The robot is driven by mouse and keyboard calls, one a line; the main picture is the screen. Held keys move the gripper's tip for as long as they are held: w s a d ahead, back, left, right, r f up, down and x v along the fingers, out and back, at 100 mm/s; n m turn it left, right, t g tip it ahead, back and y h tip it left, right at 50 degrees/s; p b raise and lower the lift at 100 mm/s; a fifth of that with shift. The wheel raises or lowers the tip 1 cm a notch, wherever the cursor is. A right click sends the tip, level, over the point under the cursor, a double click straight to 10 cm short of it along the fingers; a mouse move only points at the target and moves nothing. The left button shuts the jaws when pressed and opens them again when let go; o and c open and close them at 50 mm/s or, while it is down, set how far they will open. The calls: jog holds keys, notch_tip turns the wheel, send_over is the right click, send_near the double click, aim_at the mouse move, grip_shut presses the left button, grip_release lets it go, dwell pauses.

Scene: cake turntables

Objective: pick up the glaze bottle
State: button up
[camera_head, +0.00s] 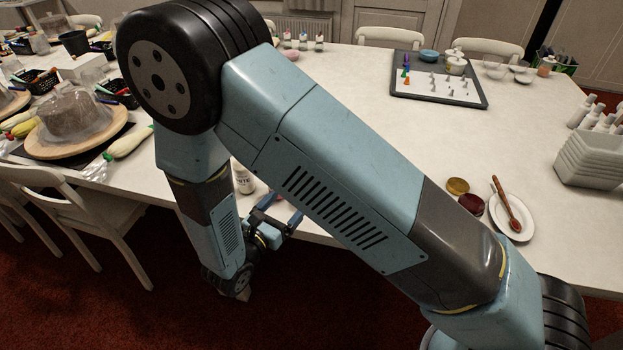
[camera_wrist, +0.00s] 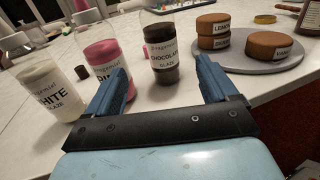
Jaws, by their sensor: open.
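Three glaze bottles stand upright on the table in the wrist view. The white glaze bottle (camera_wrist: 50,92) is at the left, a pink-filled glaze bottle (camera_wrist: 102,62) is in the middle, and the chocolate glaze bottle (camera_wrist: 164,55) is right of it. My gripper (camera_wrist: 160,66) is open and empty. The chocolate bottle shows between its blue fingers, apparently beyond the tips. The pink bottle is partly hidden by the left finger. In the head view, my gripper (camera_head: 281,207) is at the table's front edge, near the white bottle (camera_head: 243,179); my arm hides the other bottles.
A grey round stand (camera_wrist: 248,62) with labelled brown cake layers (camera_wrist: 276,46) is right of the bottles. In the head view, a white plate with a spoon (camera_head: 517,224) and small jars (camera_head: 458,187) are at the right, and a tray (camera_head: 440,96) lies at the back.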

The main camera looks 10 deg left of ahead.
jog(key=x, duration=1.3)
jog(key=shift+w+d, duration=0.2)
jog(key=shift+w, duration=0.1)
jog(key=shift+c, duration=0.2)
jog(key=c, duration=0.7)
jog(key=shift+r, duration=0.1)
